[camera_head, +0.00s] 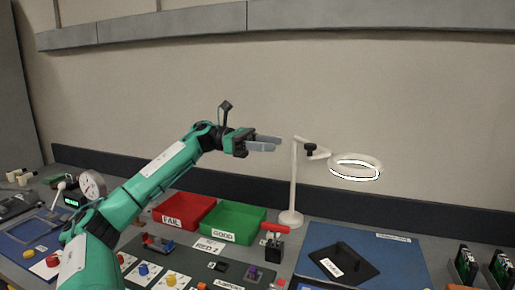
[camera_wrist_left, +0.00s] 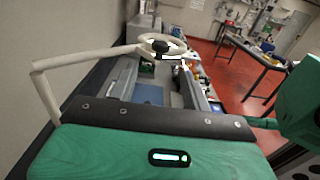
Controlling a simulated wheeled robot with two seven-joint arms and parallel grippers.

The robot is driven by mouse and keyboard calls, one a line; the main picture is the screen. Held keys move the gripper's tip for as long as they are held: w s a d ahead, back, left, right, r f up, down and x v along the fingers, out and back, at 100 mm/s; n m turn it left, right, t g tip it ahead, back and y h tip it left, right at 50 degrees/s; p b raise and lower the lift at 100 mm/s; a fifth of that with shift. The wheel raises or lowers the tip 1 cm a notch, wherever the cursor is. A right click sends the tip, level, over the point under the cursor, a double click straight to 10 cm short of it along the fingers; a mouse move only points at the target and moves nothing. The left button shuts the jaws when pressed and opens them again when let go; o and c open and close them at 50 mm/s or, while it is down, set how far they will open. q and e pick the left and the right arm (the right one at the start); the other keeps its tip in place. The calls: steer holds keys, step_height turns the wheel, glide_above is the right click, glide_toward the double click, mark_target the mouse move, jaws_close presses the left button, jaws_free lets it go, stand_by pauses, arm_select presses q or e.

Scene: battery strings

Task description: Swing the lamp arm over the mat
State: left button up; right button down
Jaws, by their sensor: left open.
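The white lamp has an upright post (camera_head: 293,185), a short arm with a dark knob (camera_head: 311,150), and a lit ring head (camera_head: 356,167) pointing right. The ring appears above the back of the blue mat (camera_head: 312,237); exact overlap is hard to judge. A black plate lies on the mat. My left gripper (camera_head: 268,143) is open, raised just left of the post top, and seems apart from it. In the left wrist view the lamp arm (camera_wrist_left: 95,57) and ring (camera_wrist_left: 150,42) show beyond the gripper. My right gripper is not in view.
A red FAIL bin (camera_head: 184,209) and green GOOD bin (camera_head: 233,222) stand left of the lamp base. A red-handled black device (camera_head: 273,247) stands in front of the base. Black holders (camera_head: 467,265) stand at the right edge. The wall (camera_head: 430,110) is behind.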

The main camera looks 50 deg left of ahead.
arm_select(q)
steer(key=v, duration=0.3)
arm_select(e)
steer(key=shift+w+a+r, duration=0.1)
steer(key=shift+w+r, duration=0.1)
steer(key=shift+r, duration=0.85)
arm_select(q)
steer(key=shift+r, duration=0.1)
